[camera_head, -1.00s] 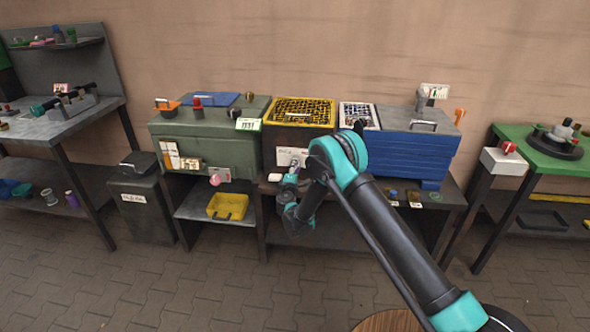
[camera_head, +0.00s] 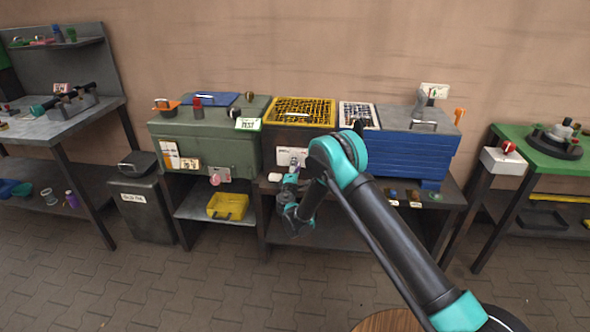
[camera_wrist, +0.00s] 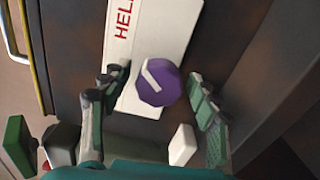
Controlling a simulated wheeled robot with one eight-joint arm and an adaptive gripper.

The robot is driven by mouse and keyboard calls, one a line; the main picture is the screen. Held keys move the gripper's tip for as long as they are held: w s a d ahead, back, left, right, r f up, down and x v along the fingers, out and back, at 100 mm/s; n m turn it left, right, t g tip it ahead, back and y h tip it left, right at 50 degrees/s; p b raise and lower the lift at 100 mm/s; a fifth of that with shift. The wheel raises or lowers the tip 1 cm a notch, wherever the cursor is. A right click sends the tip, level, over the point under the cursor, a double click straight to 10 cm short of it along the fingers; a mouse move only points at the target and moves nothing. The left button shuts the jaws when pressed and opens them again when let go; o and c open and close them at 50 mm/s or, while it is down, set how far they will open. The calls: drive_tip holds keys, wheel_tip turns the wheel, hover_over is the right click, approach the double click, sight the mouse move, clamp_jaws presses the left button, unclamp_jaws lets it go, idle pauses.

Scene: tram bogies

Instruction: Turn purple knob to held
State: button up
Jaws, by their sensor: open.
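The purple knob (camera_wrist: 158,82) shows in the wrist view, a faceted knob with a white pointer line on its face. It sits on a white label plate (camera_wrist: 165,30) with red letters, partly cut off, that read "HEL". My gripper (camera_wrist: 158,92) is open, with one finger on the left and one on the right of the knob. I cannot tell whether either finger touches it. In the head view my gripper (camera_head: 293,172) is at the front of the dark cabinet below the yellow crate, and the knob is hidden there. The white plate (camera_head: 290,156) shows just above my gripper.
A yellow crate (camera_head: 333,112) stands above the plate. A green cabinet (camera_head: 225,155) is on the left and blue drawers (camera_head: 400,155) are on the right. A white block (camera_wrist: 183,145) is near the right finger. A dark wall (camera_wrist: 245,85) rises right of the knob.

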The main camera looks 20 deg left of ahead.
drive_tip(key=v, duration=0.7)
drive_tip(key=shift+s, duration=0.25)
